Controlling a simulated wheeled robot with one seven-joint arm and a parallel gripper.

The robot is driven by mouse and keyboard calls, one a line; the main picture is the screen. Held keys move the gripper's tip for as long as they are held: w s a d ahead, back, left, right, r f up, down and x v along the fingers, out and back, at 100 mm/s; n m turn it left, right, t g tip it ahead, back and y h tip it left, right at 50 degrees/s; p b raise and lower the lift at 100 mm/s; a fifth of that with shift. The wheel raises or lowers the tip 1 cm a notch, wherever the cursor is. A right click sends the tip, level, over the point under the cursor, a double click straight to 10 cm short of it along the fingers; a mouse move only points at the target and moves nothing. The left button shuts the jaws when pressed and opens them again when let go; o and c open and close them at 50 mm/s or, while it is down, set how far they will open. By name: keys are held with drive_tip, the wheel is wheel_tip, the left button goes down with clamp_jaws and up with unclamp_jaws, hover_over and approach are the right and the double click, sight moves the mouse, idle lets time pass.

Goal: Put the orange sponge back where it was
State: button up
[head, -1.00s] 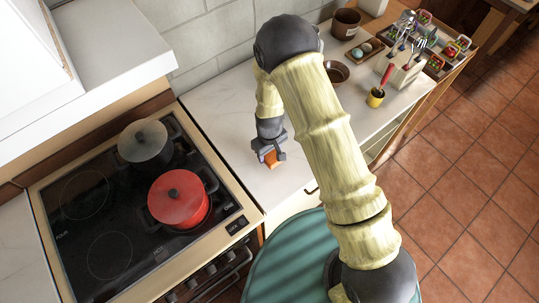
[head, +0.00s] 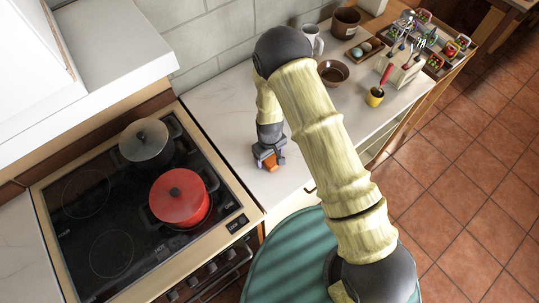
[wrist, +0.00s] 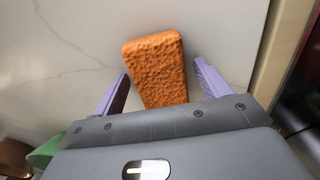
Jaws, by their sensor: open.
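The orange sponge (wrist: 157,68) lies on the white marble counter in the wrist view. It also shows in the head view (head: 270,161), partly covered by my gripper. My gripper (wrist: 163,85) is open, with one purple finger on each side of the sponge's near part. A gap shows between the sponge and the right finger; the left finger is very close to it, and I cannot tell whether they touch. In the head view my gripper (head: 269,158) is low over the counter (head: 222,112), near its front edge.
A stove with a red pot (head: 180,198) and a grey pot (head: 146,143) stands to the left. A brown bowl (head: 333,72), a white mug (head: 313,40), a yellow cup (head: 375,97) and a utensil holder (head: 402,71) stand to the right. Counter behind my gripper is clear.

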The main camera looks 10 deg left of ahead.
wheel_tip(320, 180, up, 12)
drive_tip(key=b, duration=0.4)
drive_tip(key=shift+r, duration=0.2)
idle(0.8)
